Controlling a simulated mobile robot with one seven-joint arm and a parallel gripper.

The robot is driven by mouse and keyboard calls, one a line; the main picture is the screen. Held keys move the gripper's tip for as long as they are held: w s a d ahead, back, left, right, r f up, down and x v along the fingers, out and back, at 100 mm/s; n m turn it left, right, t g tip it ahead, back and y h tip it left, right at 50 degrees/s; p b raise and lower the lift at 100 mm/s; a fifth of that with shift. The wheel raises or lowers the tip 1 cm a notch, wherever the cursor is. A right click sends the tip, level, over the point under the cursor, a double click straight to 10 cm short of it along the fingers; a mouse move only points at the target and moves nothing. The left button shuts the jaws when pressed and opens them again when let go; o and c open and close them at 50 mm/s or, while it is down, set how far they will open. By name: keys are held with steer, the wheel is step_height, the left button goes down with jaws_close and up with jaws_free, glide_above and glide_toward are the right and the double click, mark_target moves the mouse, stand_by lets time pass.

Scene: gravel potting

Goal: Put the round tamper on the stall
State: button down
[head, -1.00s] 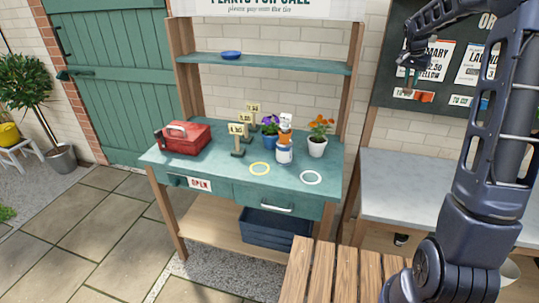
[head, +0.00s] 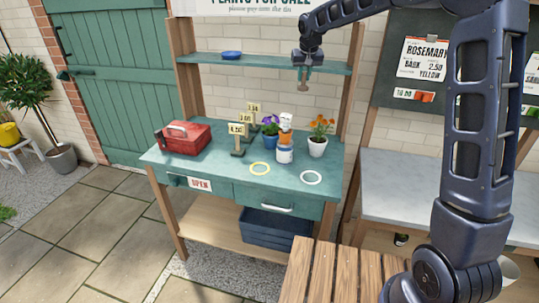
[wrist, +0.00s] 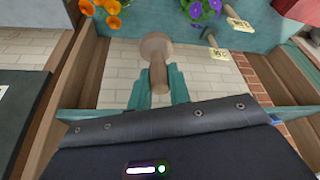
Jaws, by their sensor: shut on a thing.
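The round tamper (wrist: 156,48) is wooden, with a round head and a short handle. My gripper (wrist: 159,88) is shut on its handle, and the head sticks out past the fingertips. In the head view the tamper (head: 303,86) hangs under my gripper (head: 305,70), high in front of the stall's upper shelf and apart from the top. The stall is a green table (head: 213,175) with wooden posts. A yellow ring (head: 259,162) and a white ring (head: 311,172) mark its top.
A blue dish (head: 231,55) sits on the shelf. A grey bench (head: 400,185) stands right.

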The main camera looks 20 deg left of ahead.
steer(key=s+a+n+y, duration=0.2)
steer(key=s+a+n, duration=0.2)
steer(key=s+a, duration=0.95)
glide_above(260, 163)
step_height(260, 163, down, 26)
steer(key=r, duration=0.1)
steer(key=shift+n+g, duration=0.3)
steer(key=shift+w+f, duration=0.15)
steer(key=shift+f, duration=2.6)
steer(key=shift+f, duration=0.15)
steer(key=c, duration=1.3)
jaws_free()
steer(key=shift+d+r, duration=0.15)
steer(key=shift+r, duration=0.3)
steer(key=v, duration=1.1)
steer(key=shift+r, duration=0.25)
